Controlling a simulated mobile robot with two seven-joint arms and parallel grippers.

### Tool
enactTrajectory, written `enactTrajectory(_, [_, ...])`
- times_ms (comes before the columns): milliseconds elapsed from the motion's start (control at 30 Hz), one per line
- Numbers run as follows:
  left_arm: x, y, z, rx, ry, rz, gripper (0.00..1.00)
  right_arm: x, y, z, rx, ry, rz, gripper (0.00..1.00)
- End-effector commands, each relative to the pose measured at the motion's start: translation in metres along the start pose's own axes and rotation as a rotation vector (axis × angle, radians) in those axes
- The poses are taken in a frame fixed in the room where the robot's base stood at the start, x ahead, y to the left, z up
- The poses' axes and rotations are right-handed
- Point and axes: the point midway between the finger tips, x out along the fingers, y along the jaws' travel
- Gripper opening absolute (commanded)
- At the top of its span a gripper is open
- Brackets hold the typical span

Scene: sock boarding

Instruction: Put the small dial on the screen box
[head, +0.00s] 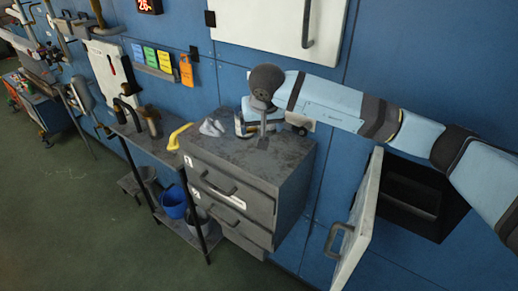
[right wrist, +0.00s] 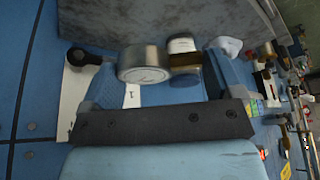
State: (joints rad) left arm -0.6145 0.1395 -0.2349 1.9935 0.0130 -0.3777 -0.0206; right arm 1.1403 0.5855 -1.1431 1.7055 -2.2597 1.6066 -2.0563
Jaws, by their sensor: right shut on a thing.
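My right gripper (head: 262,127) is low over the top of the grey drawer cabinet (head: 285,165). In the right wrist view its fingers (right wrist: 160,64) are apart with a small round silver dial (right wrist: 143,64) between them, and a brown part lies between the dial and the right finger. The dial's pale face has fine marks too blurred to read. In the head view the dial cannot be made out clearly at the gripper. A dark box with red lit digits (head: 148,5) is on the wall at the top; I cannot tell whether it is the screen box. My left gripper is out of view.
A grey lump (head: 212,127) and a yellow handle (head: 178,136) lie near the cabinet top's left side. A white-topped jar (right wrist: 181,45) stands just beyond the dial. An open wall door (head: 358,220) juts out at right. A blue bucket (head: 174,202) sits on the lower shelf.

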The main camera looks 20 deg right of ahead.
Motion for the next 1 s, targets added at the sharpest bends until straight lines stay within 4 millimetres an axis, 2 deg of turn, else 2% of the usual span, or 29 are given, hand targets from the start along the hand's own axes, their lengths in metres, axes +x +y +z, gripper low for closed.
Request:
enactTrajectory(100, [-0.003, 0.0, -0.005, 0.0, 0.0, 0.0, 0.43, 0.025, 0.0, 0.011, 0.0, -0.003, 0.0, 0.6])
enactTrajectory(200, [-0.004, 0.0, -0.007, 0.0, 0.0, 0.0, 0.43, 0.039, 0.0, 0.017, 0.0, -0.001, 0.0, 0.6])
enactTrajectory(467, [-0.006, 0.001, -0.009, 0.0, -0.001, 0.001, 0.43, 0.059, 0.0, 0.025, 0.0, -0.001, 0.0, 0.6])
enactTrajectory(667, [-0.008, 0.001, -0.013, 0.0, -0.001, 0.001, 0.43, 0.085, 0.0, 0.036, 0.0, -0.002, -0.001, 0.6])
enactTrajectory(1000, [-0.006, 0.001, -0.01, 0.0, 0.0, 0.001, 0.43, 0.091, 0.0, 0.037, -0.001, 0.002, -0.001, 0.6])
